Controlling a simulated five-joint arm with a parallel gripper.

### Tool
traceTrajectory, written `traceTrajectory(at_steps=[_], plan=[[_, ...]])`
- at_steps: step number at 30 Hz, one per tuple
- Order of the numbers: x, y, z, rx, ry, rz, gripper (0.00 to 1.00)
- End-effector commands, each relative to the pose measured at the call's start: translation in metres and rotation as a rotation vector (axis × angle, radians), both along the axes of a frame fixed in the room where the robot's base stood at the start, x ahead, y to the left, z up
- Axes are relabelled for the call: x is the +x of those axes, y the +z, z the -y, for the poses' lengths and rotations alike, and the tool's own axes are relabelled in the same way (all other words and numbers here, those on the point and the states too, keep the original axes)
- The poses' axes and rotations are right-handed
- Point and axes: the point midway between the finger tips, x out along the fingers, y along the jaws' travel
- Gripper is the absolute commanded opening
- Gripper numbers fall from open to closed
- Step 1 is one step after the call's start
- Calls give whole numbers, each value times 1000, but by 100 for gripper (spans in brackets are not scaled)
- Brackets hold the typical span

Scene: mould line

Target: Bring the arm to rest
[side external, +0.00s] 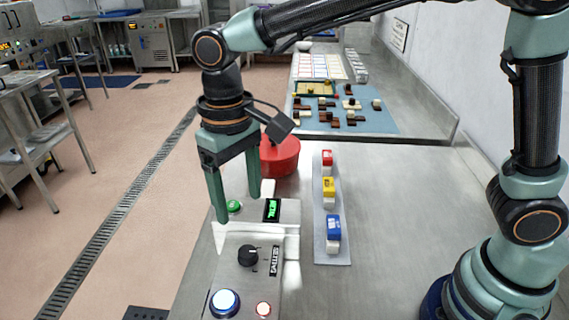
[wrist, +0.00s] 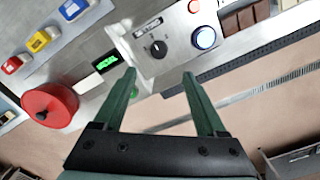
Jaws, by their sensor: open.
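My gripper (side external: 239,205) is open and empty, with its two green fingers pointing down. In the side external view it hangs above the far left part of a grey control panel (side external: 285,215), near a green button (side external: 234,206) and a small lit green display (side external: 272,210). In the wrist view the fingertips (wrist: 159,72) stand apart with nothing between them, and the panel's black knob (wrist: 157,48) shows just beyond them. The fingers look clear of the panel, but the exact height is hard to tell.
A red round object (side external: 280,156) stands close behind my gripper. A strip (side external: 333,257) with red, yellow and blue blocks lies to the right. A blue mat (side external: 378,121) with brown and cream pieces is farther back. Left of the counter is open floor (side external: 110,180).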

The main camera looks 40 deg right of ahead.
Motion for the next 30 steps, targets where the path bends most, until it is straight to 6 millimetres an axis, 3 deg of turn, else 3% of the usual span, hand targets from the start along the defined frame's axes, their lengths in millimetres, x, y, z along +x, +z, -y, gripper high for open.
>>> traceTrajectory(at_steps=[5, 12, 21, 25, 30], plan=[[3, 14, 27, 27, -25, 42, 74], [-3, 42, 109, 85, -86, 188, 74], [-34, 50, 198, 90, -159, 393, 74], [-47, 47, 222, 75, -179, 461, 74], [-55, 43, 236, 61, -190, 505, 74]])
